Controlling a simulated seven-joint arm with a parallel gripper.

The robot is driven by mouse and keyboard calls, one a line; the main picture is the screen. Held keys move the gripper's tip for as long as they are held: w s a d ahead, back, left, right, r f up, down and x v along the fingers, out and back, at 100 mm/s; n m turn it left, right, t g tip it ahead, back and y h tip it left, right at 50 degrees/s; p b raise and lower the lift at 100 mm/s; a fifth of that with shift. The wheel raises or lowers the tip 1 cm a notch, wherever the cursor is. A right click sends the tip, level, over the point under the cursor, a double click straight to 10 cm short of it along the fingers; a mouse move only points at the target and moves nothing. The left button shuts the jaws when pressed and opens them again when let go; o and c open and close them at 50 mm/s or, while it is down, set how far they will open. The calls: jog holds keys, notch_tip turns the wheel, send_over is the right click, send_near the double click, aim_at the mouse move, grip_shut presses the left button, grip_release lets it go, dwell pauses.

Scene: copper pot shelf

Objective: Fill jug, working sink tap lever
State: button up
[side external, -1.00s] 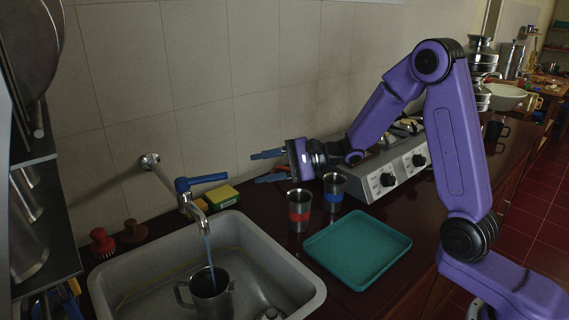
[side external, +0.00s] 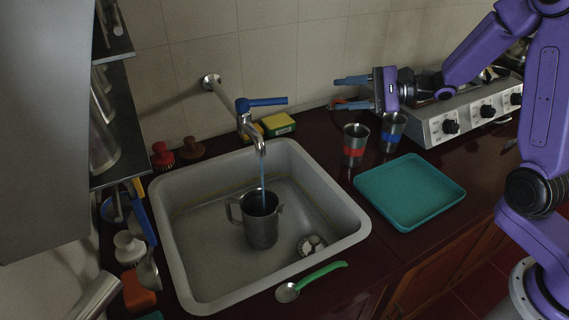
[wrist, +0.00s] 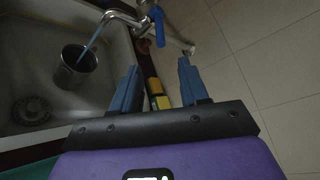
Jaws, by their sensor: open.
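The metal tap (side external: 252,135) stands behind the sink with its blue lever (side external: 267,102) pointing right; the lever also shows in the wrist view (wrist: 158,26). A thin blue stream (side external: 263,190) runs from the spout into the jug. The grey metal jug (side external: 261,228) stands upright in the sink (side external: 205,270), handle to the left; it also shows in the wrist view (wrist: 76,72). Its water level is unclear. My gripper (side external: 342,93) is open and empty, right of the lever and apart from it. In the wrist view its blue fingers (wrist: 158,68) point towards the tap.
A red-banded cup (side external: 355,145) and blue-banded cup (side external: 393,131) stand below my gripper. A teal tray (side external: 409,192) lies in front of them. Yellow-green sponges (side external: 277,124) lie behind the sink. A hob (side external: 470,115) is at right, a spoon (side external: 310,282) at the front.

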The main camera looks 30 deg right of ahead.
jog(key=c, duration=0.4)
jog(key=shift+a+f, duration=0.3)
grip_shut()
jog(key=n+t+h, duration=0.5)
jog(key=n+h, duration=0.5)
jog(key=h, duration=0.8)
send_near(273, 102)
jog(key=x, duration=0.7)
